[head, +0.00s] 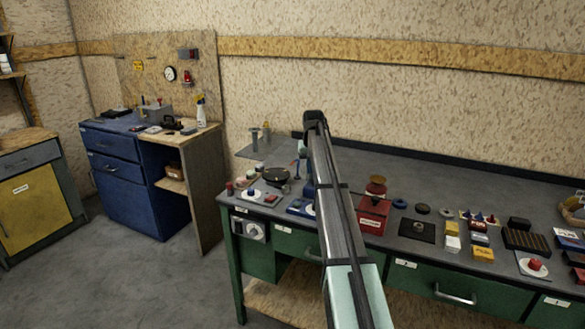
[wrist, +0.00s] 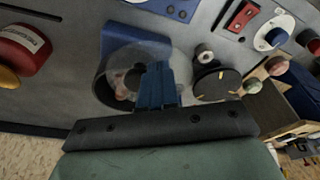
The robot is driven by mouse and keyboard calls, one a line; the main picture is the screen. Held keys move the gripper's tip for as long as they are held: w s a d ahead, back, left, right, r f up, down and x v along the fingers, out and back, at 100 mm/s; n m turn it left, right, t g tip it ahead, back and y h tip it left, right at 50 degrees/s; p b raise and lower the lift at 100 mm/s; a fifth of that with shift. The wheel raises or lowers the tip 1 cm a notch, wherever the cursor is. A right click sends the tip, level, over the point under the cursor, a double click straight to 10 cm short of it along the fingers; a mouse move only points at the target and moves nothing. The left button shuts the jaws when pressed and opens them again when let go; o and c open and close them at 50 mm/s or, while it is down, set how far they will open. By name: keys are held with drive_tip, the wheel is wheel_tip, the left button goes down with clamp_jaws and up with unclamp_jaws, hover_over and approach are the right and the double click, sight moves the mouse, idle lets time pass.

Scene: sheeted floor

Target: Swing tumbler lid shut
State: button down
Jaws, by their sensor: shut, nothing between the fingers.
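The tumbler (wrist: 109,68) shows in the wrist view as a blue body with a clear, round, see-through part that looks like its lid (wrist: 146,49). Something pinkish and dark shows through the clear part. My gripper (wrist: 158,68) has its blue fingers together and empty, in front of the tumbler's right side. I cannot tell whether the fingers touch it, nor how far the lid stands open. The fingers hide part of the tumbler. In the head view my arm covers most of the tumbler, and the fingertips are not clear there.
A black round dish (head: 276,175) stands left of my arm, close beside the tumbler. A red labelled box (head: 373,215) stands right of my arm. A blue tray-like item (head: 300,207) lies at the bench's front edge. Several small items crowd the bench's right half.

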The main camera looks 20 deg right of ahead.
drive_tip(key=shift+d, duration=0.2)
drive_tip(key=shift+s+d, duration=0.25)
drive_tip(key=shift+d, duration=0.8)
drive_tip(key=shift+d, duration=0.95)
drive_tip(key=shift+d, duration=0.15)
drive_tip(key=shift+w+d, duration=0.15)
drive_tip(key=shift+d, duration=0.8)
drive_tip(key=shift+d, duration=0.1)
